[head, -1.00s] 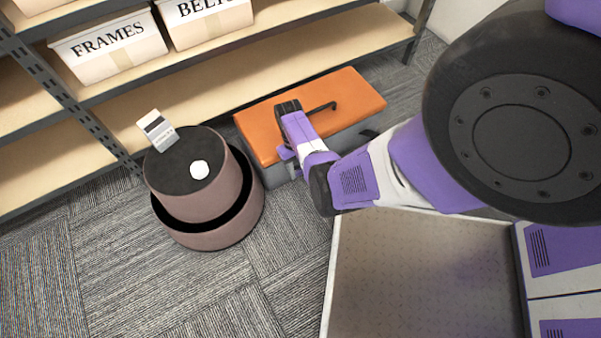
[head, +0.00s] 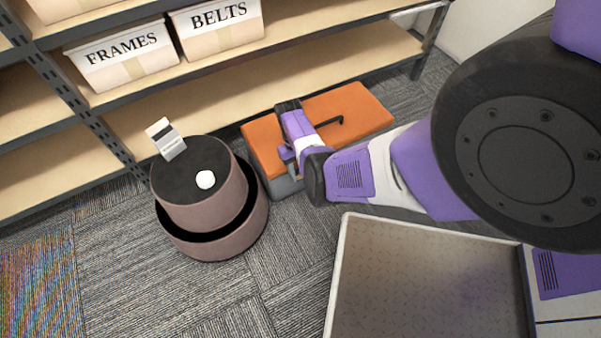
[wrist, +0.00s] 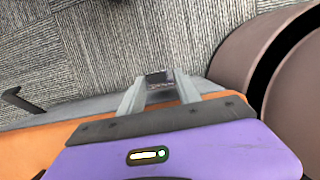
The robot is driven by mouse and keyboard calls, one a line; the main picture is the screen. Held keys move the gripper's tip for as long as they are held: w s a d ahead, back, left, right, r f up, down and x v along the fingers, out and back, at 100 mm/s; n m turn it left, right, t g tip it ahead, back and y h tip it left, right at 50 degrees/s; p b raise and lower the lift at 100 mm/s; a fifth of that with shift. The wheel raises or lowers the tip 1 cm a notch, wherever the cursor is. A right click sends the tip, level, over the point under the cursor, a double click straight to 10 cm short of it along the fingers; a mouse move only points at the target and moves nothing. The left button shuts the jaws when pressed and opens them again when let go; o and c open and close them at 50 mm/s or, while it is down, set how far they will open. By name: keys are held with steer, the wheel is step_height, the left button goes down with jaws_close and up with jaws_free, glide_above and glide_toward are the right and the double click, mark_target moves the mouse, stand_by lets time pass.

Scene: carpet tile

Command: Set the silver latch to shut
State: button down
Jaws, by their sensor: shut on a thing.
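The toolbox with an orange lid (head: 352,108) and grey body (head: 284,188) sits on the carpet against the shelf. It has a dark handle on top. My gripper (head: 293,168) is at the left part of its front side, and my arm covers much of that side. In the wrist view my gripper (wrist: 159,88) has its two grey fingers close together, pointing past the orange lid edge. A small silver and dark piece, apparently the silver latch (wrist: 158,82), shows between the fingertips. Its exact position is hard to make out.
A round brown two-tier stand (head: 205,208) with a white card and a white knob is left of the toolbox. Shelving with FRAMES (head: 122,60) and BELTS (head: 217,28) bins runs behind. Carpet is clear in front of the stand.

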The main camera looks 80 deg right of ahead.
steer(key=shift+w+d+r, duration=0.1)
steer(key=shift+w+d, duration=0.15)
steer(key=c, duration=1)
jaws_free()
steer(key=shift+o, duration=0.8)
steer(key=shift+s+a, duration=0.1)
steer(key=shift+s, duration=0.05)
steer(key=p+v, duration=0.3)
steer(key=v, duration=0.4)
steer(key=shift+r+p, duration=0.3)
steer(key=shift+p, duration=0.1)
